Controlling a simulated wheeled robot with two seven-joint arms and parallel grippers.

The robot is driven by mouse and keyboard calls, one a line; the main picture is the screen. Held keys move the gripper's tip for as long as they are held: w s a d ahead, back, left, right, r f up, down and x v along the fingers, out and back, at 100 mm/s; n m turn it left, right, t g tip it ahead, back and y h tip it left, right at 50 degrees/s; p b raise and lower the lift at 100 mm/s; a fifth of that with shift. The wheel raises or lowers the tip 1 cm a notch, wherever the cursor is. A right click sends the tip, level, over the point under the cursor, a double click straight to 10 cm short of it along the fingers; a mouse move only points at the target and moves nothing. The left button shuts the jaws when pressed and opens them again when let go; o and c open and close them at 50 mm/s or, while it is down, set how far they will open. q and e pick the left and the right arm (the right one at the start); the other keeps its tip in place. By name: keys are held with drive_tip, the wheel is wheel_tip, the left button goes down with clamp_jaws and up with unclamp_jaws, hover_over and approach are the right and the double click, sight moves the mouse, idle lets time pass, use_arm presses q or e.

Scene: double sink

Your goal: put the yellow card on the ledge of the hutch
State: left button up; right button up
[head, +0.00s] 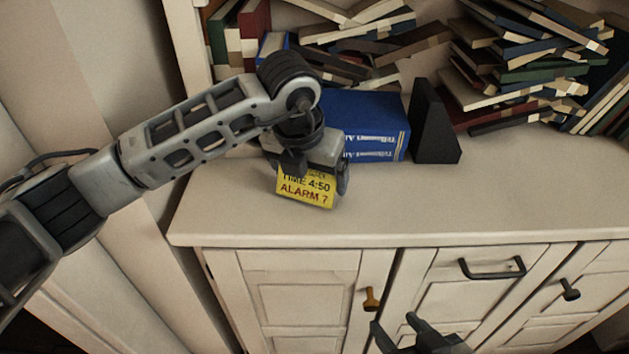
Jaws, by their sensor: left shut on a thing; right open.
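The yellow card (308,190), printed with "TIME 4:50 ALARM ?", is at the left part of the hutch's pale ledge (480,198). My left gripper (308,178) reaches in from the left and is shut on the card from above. The gripper hides the card's upper part. I cannot tell whether the card's lower edge touches the ledge. My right gripper (395,335) is open and empty at the bottom edge of the view, in front of the cabinet doors and below the ledge.
A blue box-like book (375,125) lies behind my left gripper, beside a black bookend (432,125). Piles of books (530,60) fill the back of the hutch. The ledge's middle and right front are clear.

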use_arm(q)
drive_tip(key=shift+s+f, duration=0.1)
drive_tip(key=shift+f, duration=0.35)
drive_tip(key=shift+r, duration=0.1)
drive_tip(key=shift+f, duration=0.25)
drive_tip(key=o, duration=0.7)
drive_tip(key=shift+r, duration=0.25)
drive_tip(key=v, duration=1.2)
